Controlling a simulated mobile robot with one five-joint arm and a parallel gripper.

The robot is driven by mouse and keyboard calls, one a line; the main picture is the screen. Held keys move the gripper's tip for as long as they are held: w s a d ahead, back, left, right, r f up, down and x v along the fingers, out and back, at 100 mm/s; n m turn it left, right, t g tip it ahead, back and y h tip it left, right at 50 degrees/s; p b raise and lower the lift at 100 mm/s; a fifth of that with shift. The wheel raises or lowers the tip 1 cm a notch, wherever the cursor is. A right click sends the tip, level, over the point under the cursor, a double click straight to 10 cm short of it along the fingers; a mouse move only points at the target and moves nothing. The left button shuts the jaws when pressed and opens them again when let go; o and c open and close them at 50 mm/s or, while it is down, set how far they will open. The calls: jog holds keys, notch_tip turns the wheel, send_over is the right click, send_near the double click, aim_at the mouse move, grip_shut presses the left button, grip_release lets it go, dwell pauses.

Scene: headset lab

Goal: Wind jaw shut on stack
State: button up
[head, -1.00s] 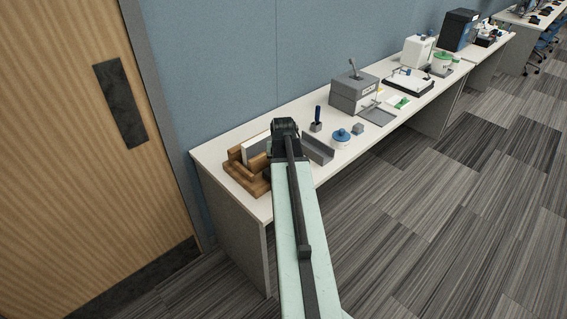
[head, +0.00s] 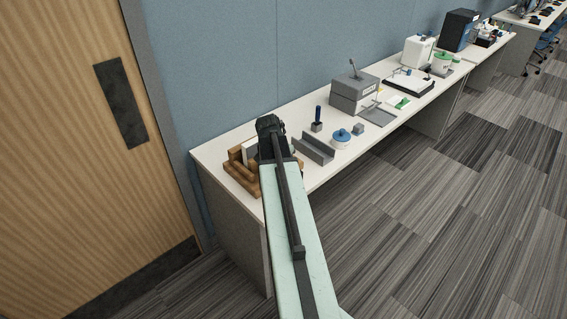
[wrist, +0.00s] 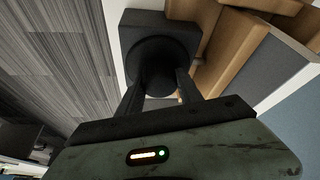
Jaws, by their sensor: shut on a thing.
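A brown wooden vise (head: 238,182) with stepped wooden parts sits at the near left end of the white bench. Its wood (wrist: 232,42) fills the upper right of the wrist view. A grey and white slab stack (wrist: 287,68) stands against the wood there, and its pale face (head: 250,151) shows in the head view. A dark round knob (wrist: 152,58) sits in front of a black square block. My gripper (wrist: 156,82) is shut on the knob, one finger on each side. In the head view my wrist hides the knob and part of the vise.
A grey angled channel (head: 313,149), a blue-lidded pot (head: 341,136) and a small grey cube (head: 358,129) stand right of my arm. A blue-handled tool (head: 317,118) stands behind them. A blue wall panel backs the white bench (head: 212,150).

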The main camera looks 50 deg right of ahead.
dwell(0.3)
jog(key=o, duration=1.4)
jog(key=shift+c, duration=0.2)
jog(key=p+v, duration=0.7)
jog(key=shift+r, duration=0.35)
jog(key=shift+a, duration=0.1)
